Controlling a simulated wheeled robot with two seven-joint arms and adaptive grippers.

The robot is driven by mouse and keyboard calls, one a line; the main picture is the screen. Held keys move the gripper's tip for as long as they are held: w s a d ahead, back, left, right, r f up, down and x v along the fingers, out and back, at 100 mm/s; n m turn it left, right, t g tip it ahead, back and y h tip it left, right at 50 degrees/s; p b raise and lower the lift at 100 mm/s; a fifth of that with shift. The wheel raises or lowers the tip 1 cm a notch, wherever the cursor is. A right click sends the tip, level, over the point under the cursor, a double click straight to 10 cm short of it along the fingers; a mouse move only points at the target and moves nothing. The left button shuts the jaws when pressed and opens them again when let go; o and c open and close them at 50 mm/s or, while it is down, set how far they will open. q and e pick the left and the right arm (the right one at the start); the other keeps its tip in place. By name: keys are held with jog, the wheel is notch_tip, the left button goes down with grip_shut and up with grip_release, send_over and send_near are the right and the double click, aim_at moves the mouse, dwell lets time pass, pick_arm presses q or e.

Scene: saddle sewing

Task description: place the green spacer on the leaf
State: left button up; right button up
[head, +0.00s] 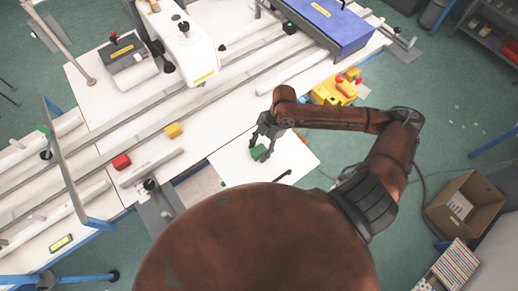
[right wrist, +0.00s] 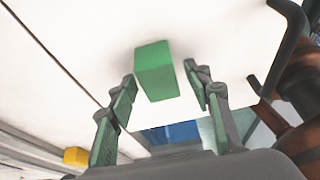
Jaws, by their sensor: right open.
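The green spacer (head: 258,152) is a small green block on the white leaf (head: 235,170), near the leaf's middle. In the right wrist view the green spacer (right wrist: 155,72) stands against the white surface of the leaf (right wrist: 85,35), just beyond and between the fingertips. My right gripper (head: 264,141) is over the leaf, right at the spacer, with its fingers spread. In the right wrist view the open fingers (right wrist: 160,84) lie to either side of the spacer, with gaps between. My left gripper is not in view.
A yellow block (head: 174,130) and a red block (head: 121,161) sit on the long table left of the leaf. A yellow device (head: 334,91) stands behind my right arm. A blue case (head: 335,28) is at the back. A cardboard box (head: 464,204) is on the floor at right.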

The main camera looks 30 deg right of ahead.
jog(key=shift+r, duration=0.1)
jog(key=p+v, duration=0.1)
jog(key=v, duration=1.1)
jog(key=shift+p, duration=0.4)
jog(key=shift+o, duration=0.2)
jog(key=shift+w, duration=0.1)
dwell(0.6)
